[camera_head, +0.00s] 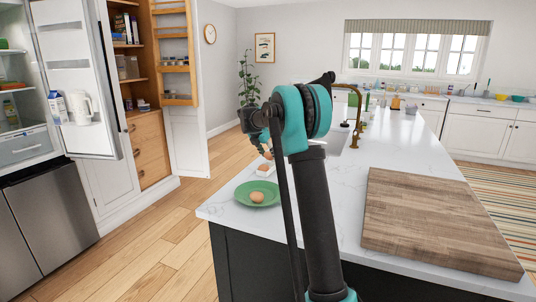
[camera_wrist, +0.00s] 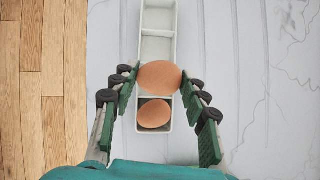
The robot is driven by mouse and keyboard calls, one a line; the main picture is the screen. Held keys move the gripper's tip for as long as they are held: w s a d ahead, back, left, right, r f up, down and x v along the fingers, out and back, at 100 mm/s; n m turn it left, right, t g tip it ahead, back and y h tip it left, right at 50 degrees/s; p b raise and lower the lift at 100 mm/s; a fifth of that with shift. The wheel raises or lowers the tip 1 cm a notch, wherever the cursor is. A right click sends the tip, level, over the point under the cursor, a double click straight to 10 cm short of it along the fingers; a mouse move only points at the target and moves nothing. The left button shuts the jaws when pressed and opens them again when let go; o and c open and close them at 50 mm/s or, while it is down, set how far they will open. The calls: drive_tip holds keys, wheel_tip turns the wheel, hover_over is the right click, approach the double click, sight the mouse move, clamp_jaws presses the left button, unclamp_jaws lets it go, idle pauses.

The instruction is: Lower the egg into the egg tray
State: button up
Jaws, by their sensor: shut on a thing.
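My gripper (camera_wrist: 160,92) is shut on a brown egg (camera_wrist: 160,76) in the wrist view, with green fingers on its left and right sides. The held egg appears above a narrow white egg tray (camera_wrist: 158,20). A second brown egg (camera_wrist: 154,114) lies in the tray's near compartment. The held egg hides part of the tray's middle, and its height above the tray cannot be told. In the head view, the tray (camera_head: 262,174) sits on the counter behind the green plate, and my gripper (camera_head: 266,150) is partly hidden by my arm.
A green plate (camera_head: 243,198) with another egg (camera_head: 257,197) stands near the white counter's left corner. A large wooden board (camera_head: 430,215) lies at the right. A brass tap (camera_head: 357,120) and sink are farther back. The wooden floor (camera_wrist: 40,90) lies left of the counter edge.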

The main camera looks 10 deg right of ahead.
sight(267, 156)
drive_tip(key=shift+f, duration=1.55)
idle(0.9)
drive_tip(key=o, duration=0.8)
drive_tip(key=shift+r, duration=0.1)
